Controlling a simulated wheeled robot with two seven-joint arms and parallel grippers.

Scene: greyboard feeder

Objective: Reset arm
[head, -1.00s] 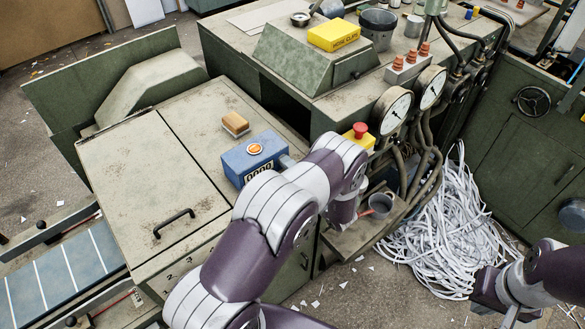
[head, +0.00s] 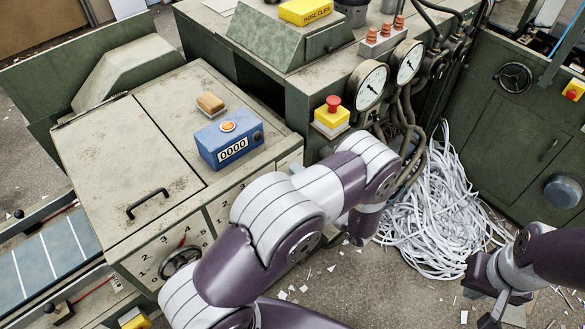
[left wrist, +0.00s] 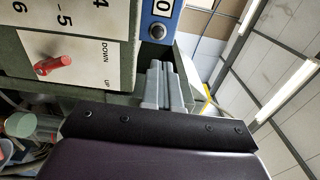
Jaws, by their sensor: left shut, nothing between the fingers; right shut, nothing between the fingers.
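My left arm reaches in from the bottom of the head view, and its wrist hangs just left of the paper strip heap. The left fingers are hidden there; in the left wrist view the left gripper (left wrist: 165,84) is shut and empty, beside the feeder panel. My right gripper (head: 492,308) is at the lower right of the head view, shut and empty above the floor. The blue counter box (head: 230,138) reads 0000 and has an orange button on top. It stands on the green cabinet, apart from both grippers; its lower part shows in the left wrist view (left wrist: 165,12).
A red stop button on a yellow box (head: 332,117) stands behind my left forearm, near two gauges (head: 371,83). White paper strips (head: 435,215) lie heaped on the floor. A red lever (left wrist: 54,65) marked DOWN and UP shows in the left wrist view.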

